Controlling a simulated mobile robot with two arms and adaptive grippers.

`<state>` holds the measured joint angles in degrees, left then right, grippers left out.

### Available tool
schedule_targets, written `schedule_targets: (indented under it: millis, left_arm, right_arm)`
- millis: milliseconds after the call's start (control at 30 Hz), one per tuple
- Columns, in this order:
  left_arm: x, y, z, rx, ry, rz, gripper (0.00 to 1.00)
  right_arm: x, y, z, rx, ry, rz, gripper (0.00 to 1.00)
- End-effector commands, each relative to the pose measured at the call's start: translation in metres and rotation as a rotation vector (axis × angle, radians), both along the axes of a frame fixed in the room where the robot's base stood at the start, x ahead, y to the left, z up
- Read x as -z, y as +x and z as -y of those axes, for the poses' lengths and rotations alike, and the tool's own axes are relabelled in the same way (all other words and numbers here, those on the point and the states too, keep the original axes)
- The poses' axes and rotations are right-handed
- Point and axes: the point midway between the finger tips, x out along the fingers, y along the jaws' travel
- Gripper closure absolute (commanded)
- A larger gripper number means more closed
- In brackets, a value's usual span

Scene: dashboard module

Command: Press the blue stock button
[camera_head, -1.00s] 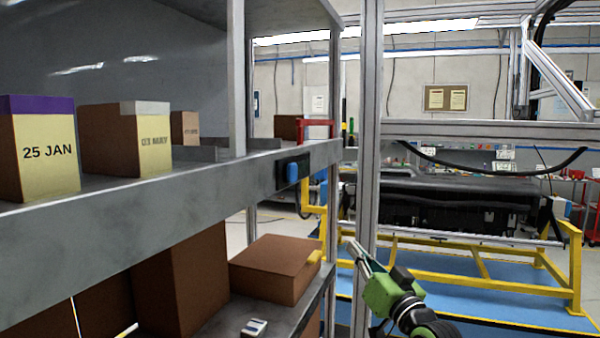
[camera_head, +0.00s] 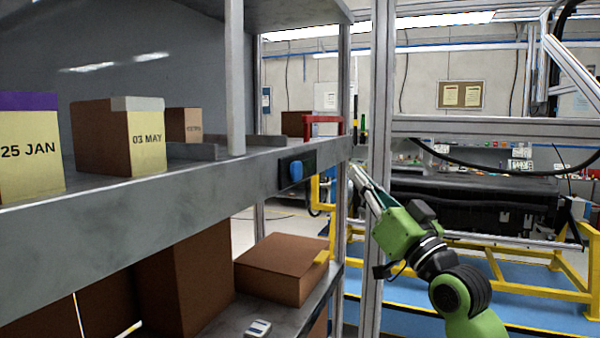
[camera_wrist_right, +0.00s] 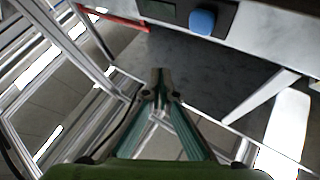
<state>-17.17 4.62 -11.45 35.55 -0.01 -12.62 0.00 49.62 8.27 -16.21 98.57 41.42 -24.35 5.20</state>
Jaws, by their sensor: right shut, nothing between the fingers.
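The blue stock button (camera_head: 296,171) sits on a dark panel on the front edge of the grey shelf in the head view. It also shows at the top of the right wrist view (camera_wrist_right: 202,21). My right gripper (camera_head: 356,172) is shut and empty, to the right of the button in the head view and apart from it. In the right wrist view its closed fingertips (camera_wrist_right: 158,74) are below and left of the button. My left gripper is not in view.
Boxes labelled 25 JAN (camera_head: 30,150) and 03 MAY (camera_head: 146,142) stand on the shelf. A brown box (camera_head: 280,265) lies on the lower shelf. A metal upright (camera_head: 382,120) stands close beside my right gripper.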

Motion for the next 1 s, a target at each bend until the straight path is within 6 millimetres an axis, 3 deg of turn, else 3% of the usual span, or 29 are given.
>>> schedule_targets:
  millis: [600,1000]
  left_arm:
    - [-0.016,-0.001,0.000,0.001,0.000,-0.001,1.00]
    - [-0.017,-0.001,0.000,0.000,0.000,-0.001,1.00]
  right_arm:
    - [-0.001,0.023,-0.071,-0.002,0.002,-0.002,1.00]
    - [0.000,0.027,-0.082,0.000,-0.001,0.000,1.00]
